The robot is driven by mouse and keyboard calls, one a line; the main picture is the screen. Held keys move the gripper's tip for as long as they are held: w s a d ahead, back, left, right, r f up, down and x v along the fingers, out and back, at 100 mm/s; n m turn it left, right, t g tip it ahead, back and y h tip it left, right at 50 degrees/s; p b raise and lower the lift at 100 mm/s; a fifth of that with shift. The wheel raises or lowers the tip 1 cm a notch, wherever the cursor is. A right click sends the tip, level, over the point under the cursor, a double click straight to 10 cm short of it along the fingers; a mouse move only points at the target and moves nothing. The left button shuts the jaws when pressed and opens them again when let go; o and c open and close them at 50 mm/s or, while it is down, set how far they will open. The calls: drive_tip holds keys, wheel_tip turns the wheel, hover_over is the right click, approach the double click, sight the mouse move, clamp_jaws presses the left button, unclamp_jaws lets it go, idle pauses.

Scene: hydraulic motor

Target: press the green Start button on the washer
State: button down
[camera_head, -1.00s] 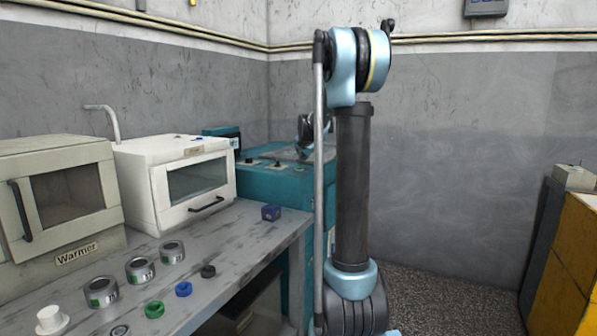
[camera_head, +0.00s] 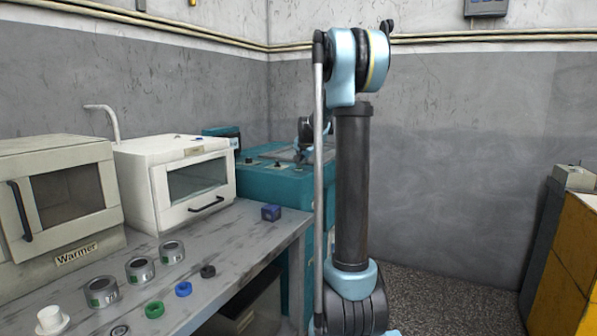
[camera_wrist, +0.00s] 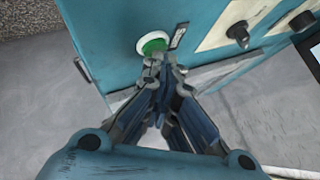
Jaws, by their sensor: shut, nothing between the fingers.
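The washer is the teal machine (camera_head: 270,184) in the corner, beyond the end of the bench in the head view. Its teal panel (camera_wrist: 115,25) fills the top of the wrist view. The round green Start button (camera_wrist: 152,43) sits in a pale ring on that panel, beside a small dark label (camera_wrist: 179,36). My gripper (camera_wrist: 158,62) is shut and empty, with its fingertips at the lower edge of the button in the picture. I cannot tell whether they touch it. In the head view my arm hides part of the washer, and the button is not clear there.
Dark knobs (camera_wrist: 239,33) on pale plates stand along the same panel. The bench (camera_head: 235,225) holds a white oven (camera_head: 150,190), a Warmer (camera_head: 88,225), a blue cube (camera_head: 271,212) and several rings and cans. A yellow cabinet (camera_head: 570,255) stands at the right.

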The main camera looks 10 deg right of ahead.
drive_tip(key=shift+r, duration=0.8)
drive_tip(key=shift+r, duration=2.5)
